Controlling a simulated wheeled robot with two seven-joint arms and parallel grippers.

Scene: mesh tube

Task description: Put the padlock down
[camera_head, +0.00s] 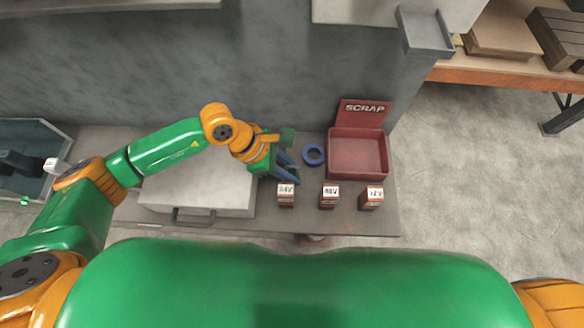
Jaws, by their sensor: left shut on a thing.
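My left gripper (290,174) is above the middle of the grey workbench (350,222), between the pale grey case and a blue ring. Its dark blue-grey fingers point down and right, behind the leftmost small labelled block. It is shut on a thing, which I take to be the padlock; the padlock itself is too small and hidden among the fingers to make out. I cannot tell whether it touches the bench. My right gripper is out of view; only an orange part of my right arm shows at the lower right corner.
A red bin marked SCRAP (358,154) stands at the bench's right. The blue ring (314,155) lies left of it. Several small brown labelled blocks, one in the middle (329,197), stand in front. The pale grey case (198,188) fills the bench's left part.

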